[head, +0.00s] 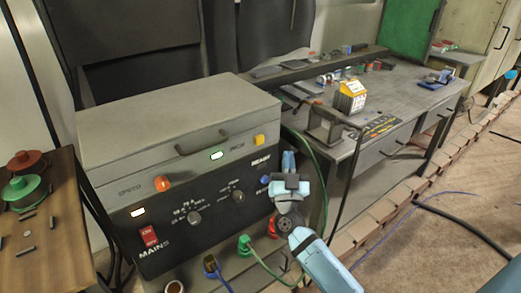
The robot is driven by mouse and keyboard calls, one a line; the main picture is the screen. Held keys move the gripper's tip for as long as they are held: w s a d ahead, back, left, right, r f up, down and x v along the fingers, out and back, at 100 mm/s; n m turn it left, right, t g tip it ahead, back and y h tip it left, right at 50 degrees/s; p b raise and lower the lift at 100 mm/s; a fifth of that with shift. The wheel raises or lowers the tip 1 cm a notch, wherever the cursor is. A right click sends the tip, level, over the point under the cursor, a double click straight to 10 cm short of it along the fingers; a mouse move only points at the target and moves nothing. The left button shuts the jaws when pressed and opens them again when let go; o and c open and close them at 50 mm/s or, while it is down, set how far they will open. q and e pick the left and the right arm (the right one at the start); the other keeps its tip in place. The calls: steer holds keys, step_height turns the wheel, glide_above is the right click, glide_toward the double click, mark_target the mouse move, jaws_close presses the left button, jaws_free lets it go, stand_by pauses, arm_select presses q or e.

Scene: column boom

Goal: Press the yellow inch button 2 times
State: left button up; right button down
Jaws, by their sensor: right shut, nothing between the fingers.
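My right gripper (288,162) is shut and empty. It shows to the right of the yellow button and a little below it, apart from it in the picture, in front of the machine's right edge. How far it stands out from the panel I cannot tell. The button is in plain sight. My left gripper does not show.
The panel also has an orange knob (162,184), a lit white indicator (217,155), a red mains switch (149,236) and two dark dials. Green, red and blue plugs sit below. A workbench (400,90) stands right, a wooden table (50,240) left.

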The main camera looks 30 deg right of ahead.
mark_target(259, 140)
arm_select(q)
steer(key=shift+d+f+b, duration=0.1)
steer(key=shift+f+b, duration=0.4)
steer(key=shift+b, duration=0.15)
arm_select(e)
steer(key=shift+s+a+f+m+g, duration=0.15)
steer(key=shift+s+m+g, duration=0.2)
steer(key=shift+m, duration=0.1)
steer(key=shift+s+a+f+m+g, duration=0.1)
steer(key=shift+s+a+m+g, duration=0.1)
steer(key=shift+m+g, duration=0.2)
arm_select(q)
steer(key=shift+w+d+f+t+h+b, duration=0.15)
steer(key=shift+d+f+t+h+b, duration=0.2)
steer(key=shift+b, duration=1.35)
arm_select(e)
steer(key=w, duration=0.9)
steer(key=shift+a, duration=0.3)
steer(key=shift+s, duration=0.1)
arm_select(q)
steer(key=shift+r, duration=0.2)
arm_select(e)
steer(key=shift+r, duration=0.1)
